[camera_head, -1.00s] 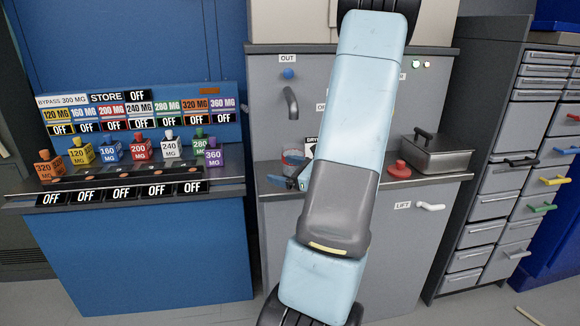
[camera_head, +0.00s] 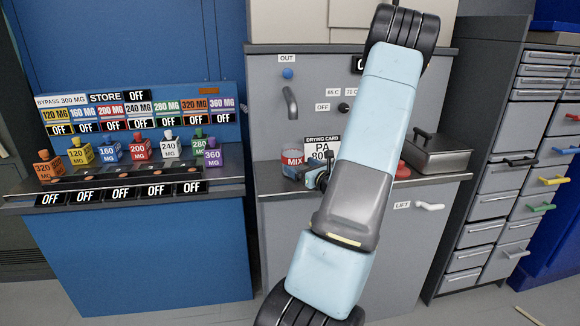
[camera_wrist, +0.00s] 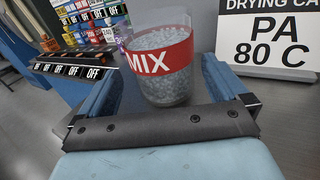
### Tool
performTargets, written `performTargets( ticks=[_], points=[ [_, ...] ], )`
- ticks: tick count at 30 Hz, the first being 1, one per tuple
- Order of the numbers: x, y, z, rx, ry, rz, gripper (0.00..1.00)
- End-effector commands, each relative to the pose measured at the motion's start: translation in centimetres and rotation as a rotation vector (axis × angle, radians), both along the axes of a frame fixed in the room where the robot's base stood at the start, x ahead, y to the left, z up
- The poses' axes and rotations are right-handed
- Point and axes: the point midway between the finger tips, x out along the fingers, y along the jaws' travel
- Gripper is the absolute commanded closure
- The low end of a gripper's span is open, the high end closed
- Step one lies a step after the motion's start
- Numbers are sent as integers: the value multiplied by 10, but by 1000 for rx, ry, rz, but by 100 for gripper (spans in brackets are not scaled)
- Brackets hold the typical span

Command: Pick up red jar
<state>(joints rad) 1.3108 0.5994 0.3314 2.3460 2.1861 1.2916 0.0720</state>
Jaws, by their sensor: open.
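A clear jar with a red band reading MIX (camera_head: 292,158) stands on the grey counter, left of the drying card. It also shows in the wrist view (camera_wrist: 165,85), upright and full of pale pellets. My gripper (camera_wrist: 160,72) is open, with one blue finger on each side of the jar in that view. I cannot tell whether either finger touches the jar. In the head view my gripper (camera_head: 317,179) is small, at the jar's right and partly hidden by my arm. A red 200 MG bottle (camera_head: 140,151) stands in the row on the blue bench.
The drying card (camera_head: 320,147), marked PA 80 C, stands close right of the jar. A spout (camera_head: 291,103) is on the panel above the jar. A lidded metal box (camera_head: 436,157) sits at the counter's right. Several coloured bottles line the blue bench at left.

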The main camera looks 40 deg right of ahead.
Motion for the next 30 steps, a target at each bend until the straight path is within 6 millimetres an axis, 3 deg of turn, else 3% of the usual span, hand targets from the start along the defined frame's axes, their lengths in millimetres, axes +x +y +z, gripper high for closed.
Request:
performTargets(
  ticks=[8, 18, 25, 30],
  points=[
    [14, -2, 1, -1, -1, 1, 0],
    [54, -8, 2, -2, -1, 0, 0],
    [55, -8, 2, -2, 0, 0, 0],
    [55, -8, 2, -2, 0, -1, 16]
  ],
)
